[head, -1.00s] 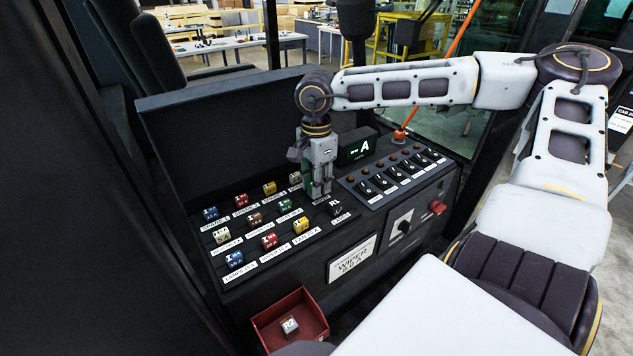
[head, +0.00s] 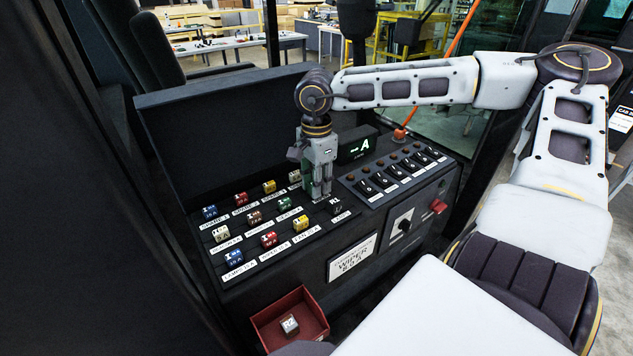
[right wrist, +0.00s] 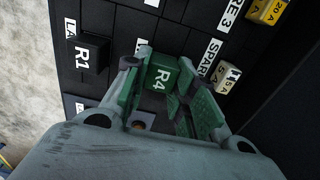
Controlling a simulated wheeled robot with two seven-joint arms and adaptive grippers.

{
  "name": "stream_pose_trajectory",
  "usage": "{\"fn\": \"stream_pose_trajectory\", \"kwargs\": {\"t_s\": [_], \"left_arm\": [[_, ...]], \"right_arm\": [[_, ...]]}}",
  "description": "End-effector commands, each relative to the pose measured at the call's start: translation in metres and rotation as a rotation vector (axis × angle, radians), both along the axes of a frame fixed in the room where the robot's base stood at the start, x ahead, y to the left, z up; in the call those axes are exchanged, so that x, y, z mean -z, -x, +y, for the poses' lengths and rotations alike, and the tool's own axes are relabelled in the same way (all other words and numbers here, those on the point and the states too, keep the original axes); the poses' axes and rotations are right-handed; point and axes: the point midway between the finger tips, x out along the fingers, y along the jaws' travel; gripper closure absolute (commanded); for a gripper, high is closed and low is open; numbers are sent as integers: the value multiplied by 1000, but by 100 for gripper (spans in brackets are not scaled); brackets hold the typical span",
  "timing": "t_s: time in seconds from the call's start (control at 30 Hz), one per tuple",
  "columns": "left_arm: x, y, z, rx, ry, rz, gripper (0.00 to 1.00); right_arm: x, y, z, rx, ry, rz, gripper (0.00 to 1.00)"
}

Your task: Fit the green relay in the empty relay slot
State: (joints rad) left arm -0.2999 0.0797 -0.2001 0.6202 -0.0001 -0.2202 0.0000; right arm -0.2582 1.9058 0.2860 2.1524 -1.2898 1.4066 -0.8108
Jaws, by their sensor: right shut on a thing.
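My right gripper (head: 319,190) is over the back right part of the fuse panel, pointing down. In the right wrist view its fingers (right wrist: 168,92) are shut on the green relay (right wrist: 160,77), a block marked R4. The relay's top faces the wrist camera, and its underside is hidden. It is at or just above the panel, and I cannot tell whether it sits in the slot. The empty slot is not visible, with the gripper and relay covering that area. My left gripper is not in view.
A black relay R1 (right wrist: 88,54) stands beside the gripper. Several coloured fuses, such as a blue one (head: 234,257), fill the panel's left. A red bin (head: 264,329) below holds a grey relay R2 (head: 289,325).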

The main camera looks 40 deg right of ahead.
Motion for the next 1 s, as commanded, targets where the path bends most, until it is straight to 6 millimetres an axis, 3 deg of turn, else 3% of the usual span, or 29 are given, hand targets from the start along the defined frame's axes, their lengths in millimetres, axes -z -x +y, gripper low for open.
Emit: {"fn": "stream_pose_trajectory", "kwargs": {"t_s": [0.3, 0.33, 0.53, 1.0], "left_arm": [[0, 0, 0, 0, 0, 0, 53], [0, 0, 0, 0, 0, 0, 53], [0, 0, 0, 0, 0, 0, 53], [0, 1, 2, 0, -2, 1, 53]], "right_arm": [[0, 0, 0, 0, 0, 0, 96], [0, 0, 0, 0, 0, 0, 73], [0, 0, 0, 0, 0, 0, 49], [-4, 0, 0, 0, 0, -1, 49]]}}
